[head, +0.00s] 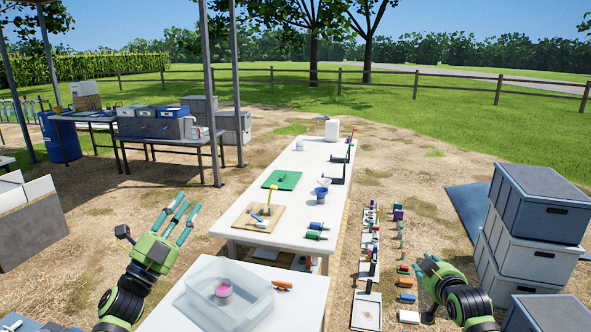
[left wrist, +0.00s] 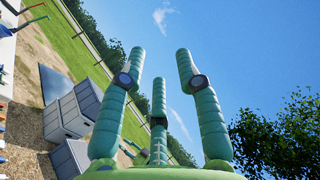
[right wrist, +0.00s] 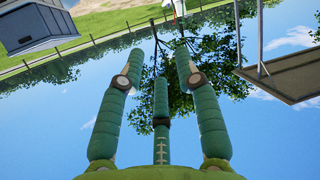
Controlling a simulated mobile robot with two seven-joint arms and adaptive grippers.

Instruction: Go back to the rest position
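My left gripper (head: 180,212) is raised at the left of the head view, left of the white table. Its three green fingers point up and stand apart. The left wrist view shows this gripper (left wrist: 159,62) open and empty against the sky. My right gripper (head: 430,266) is at the lower right of the head view, between the row of items on the ground and the grey crates. The right wrist view shows its three fingers (right wrist: 159,62) spread, with nothing between them. Both grippers appear clear of the table and crates.
A long white table (head: 262,222) holds tools, a green board (head: 282,180) and a white jug (head: 332,131). A clear bin (head: 226,298) with a pink-topped cup (head: 223,291) stands in front, near my left arm. Grey crates (head: 528,245) are stacked right. Grass lies beyond.

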